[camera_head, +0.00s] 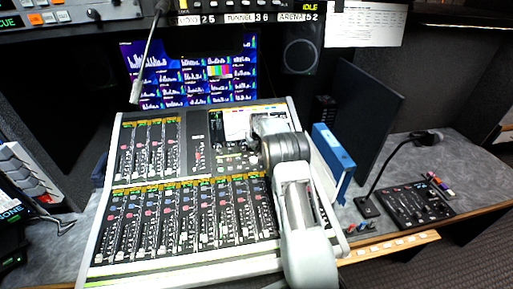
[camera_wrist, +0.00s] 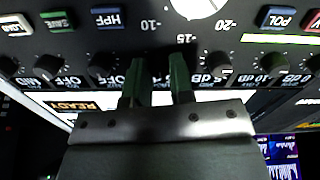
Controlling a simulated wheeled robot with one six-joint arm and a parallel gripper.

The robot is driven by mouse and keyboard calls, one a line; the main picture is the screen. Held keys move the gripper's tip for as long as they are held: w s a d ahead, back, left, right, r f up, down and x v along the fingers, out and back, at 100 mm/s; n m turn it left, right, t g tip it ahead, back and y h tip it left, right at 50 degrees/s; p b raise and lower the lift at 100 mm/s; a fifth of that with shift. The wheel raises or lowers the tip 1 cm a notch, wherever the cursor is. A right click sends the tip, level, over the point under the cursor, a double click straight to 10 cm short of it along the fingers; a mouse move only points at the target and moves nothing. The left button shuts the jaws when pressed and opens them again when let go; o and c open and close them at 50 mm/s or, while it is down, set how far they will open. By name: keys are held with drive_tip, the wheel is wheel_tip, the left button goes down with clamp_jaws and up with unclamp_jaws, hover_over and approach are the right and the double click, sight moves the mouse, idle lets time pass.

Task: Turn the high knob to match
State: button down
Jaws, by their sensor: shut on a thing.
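My gripper (camera_wrist: 158,78) shows at the bottom middle of the wrist view. Its two dark green fingers stand on either side of one small dark knob in the row of knobs. The gripper is shut on this knob, which is mostly hidden between the fingers, so its pointer and label cannot be read. I cannot tell from its label that it is the high knob. In the head view, the mixing console (camera_head: 195,157) lies below the screens, and my arm reaches over its right part, hiding the fingertips.
Other knobs stand close on both sides, including one on the left (camera_wrist: 100,65) and one on the right (camera_wrist: 222,63). A white round dial (camera_wrist: 198,5) and coloured buttons lie above. A blue binder (camera_head: 333,155) and a small black control box (camera_head: 418,203) stand right of the console.

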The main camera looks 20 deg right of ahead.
drive_tip(key=shift+n+b, duration=1.05)
drive_tip(key=shift+n, duration=0.95)
drive_tip(key=c, duration=1)
unclamp_jaws()
drive_tip(key=b+v, duration=0.1)
drive_tip(key=v, duration=1.3)
drive_tip(key=shift+b, duration=0.4)
